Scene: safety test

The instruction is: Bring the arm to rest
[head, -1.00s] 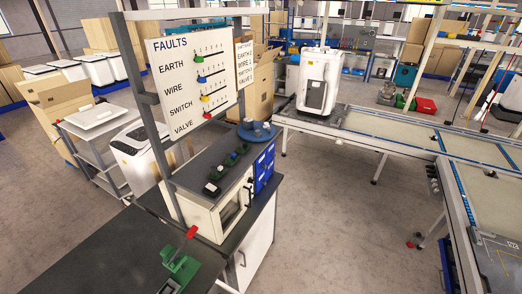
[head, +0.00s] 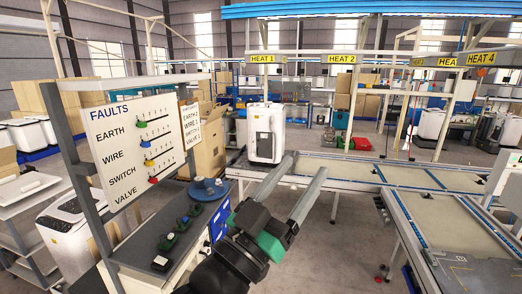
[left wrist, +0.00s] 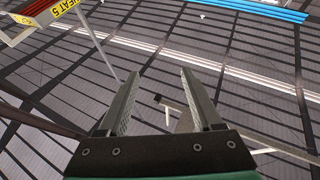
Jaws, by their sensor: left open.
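My left gripper (head: 305,163) is raised in the lower middle of the head view, its arm dark with a green band. Its two long grey fingers are apart with nothing between them, and they point up and away. In the left wrist view the gripper (left wrist: 160,76) is also open and empty, with the roof beams behind it. My right gripper shows in neither view.
Left of the arm stand a FAULTS board (head: 137,145) and a dark bench (head: 150,240) with small green-based devices. Behind the fingers a white appliance (head: 265,132) stands on a conveyor (head: 345,170). Open floor shows at the lower right.

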